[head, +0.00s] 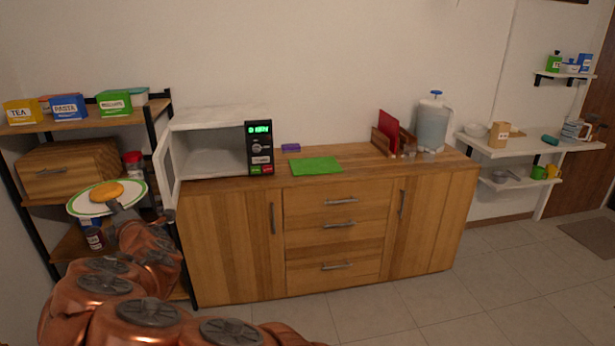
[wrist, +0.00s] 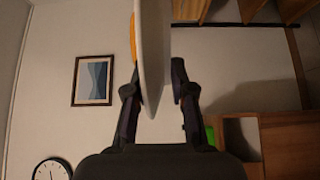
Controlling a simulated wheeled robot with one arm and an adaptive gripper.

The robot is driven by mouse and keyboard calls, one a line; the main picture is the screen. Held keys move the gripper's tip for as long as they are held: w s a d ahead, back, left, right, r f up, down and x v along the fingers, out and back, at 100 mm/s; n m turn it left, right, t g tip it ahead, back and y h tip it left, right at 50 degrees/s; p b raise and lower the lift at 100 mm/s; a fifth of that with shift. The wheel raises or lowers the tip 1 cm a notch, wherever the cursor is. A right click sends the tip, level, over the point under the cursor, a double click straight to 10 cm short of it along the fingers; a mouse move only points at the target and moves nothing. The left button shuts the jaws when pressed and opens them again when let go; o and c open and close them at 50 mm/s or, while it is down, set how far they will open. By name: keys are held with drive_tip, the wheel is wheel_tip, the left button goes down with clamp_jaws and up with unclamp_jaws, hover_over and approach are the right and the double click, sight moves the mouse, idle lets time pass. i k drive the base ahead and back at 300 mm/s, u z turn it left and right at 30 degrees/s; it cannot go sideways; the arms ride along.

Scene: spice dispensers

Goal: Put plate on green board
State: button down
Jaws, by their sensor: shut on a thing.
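A white plate (head: 84,208) with a green rim is at the left in the head view, in front of the shelf rack. A round orange-yellow item (head: 106,191) rests on it. My gripper (head: 114,206) is shut on the plate's near edge and holds it up in the air. In the wrist view the plate (wrist: 152,50) shows edge-on between the two fingers (wrist: 154,88), with the orange item at its left side. The green board (head: 316,166) lies flat and bare on the wooden cabinet top, well to the right of the plate.
A microwave (head: 208,150) with its door (head: 167,172) swung open stands left of the board. A purple block (head: 290,148) lies behind the board. A rack with a red board (head: 388,131) and a water dispenser (head: 433,125) stand to the right. The shelf rack (head: 152,125) is close to the plate.

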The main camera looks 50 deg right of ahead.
sight(314, 165)
drive_tip(key=k, duration=0.5)
drive_tip(key=z, duration=0.5)
drive_tip(key=i, duration=1.5)
drive_tip(key=z, duration=0.05)
